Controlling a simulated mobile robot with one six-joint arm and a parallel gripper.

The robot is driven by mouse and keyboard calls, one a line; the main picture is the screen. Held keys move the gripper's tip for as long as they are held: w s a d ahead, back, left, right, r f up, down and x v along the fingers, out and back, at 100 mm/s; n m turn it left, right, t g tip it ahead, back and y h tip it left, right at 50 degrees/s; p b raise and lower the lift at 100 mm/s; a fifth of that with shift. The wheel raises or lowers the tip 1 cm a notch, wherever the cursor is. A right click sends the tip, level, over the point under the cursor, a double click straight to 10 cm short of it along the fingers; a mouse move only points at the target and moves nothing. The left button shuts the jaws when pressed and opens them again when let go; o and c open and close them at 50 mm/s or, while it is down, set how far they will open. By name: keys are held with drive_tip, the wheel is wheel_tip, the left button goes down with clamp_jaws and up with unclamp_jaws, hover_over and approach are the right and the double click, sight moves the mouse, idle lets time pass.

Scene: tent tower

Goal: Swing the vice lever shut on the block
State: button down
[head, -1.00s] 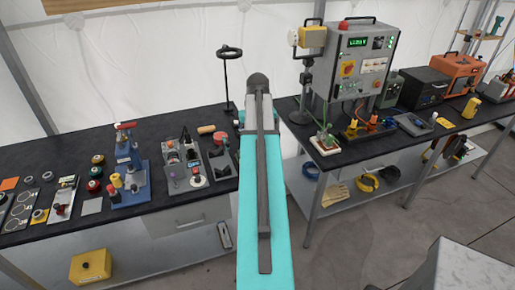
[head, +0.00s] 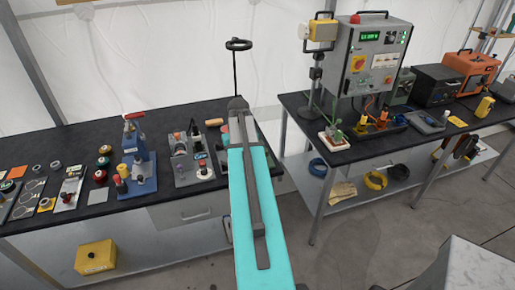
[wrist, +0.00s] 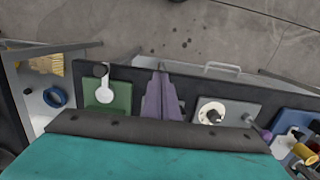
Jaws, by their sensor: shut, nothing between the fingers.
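In the wrist view a green plate (wrist: 115,97) carries a white lever (wrist: 104,90) with a black round knob (wrist: 100,70). This looks like the vice and its lever; I cannot make out a block. My gripper (wrist: 158,78) shows as two purple-grey fingers pressed together with nothing between them. Its tips are to the right of the green plate in the picture and apart from the lever.
A grey plate with a white dial (wrist: 212,110) lies right of my fingers. A blue press (head: 137,165) with a red handle stands on the left bench (head: 190,205). A thin stand with a ring (head: 238,45) rises behind my arm. A second bench holds a grey control box (head: 372,60).

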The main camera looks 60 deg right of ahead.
drive_tip(key=a+f+n+g+b, duration=0.2)
drive_tip(key=a+f+n+b, duration=0.25)
drive_tip(key=a+f, duration=2.25)
drive_tip(key=s+a+f+n+g+b, duration=0.2)
drive_tip(key=s+a+f+b, duration=0.4)
drive_tip(key=s+a+f, duration=1.1)
drive_tip(key=shift+s+a+f+n+g+h, duration=0.2)
drive_tip(key=shift+a+f+n+g+h, duration=0.3)
drive_tip(key=shift+f, duration=1.1)
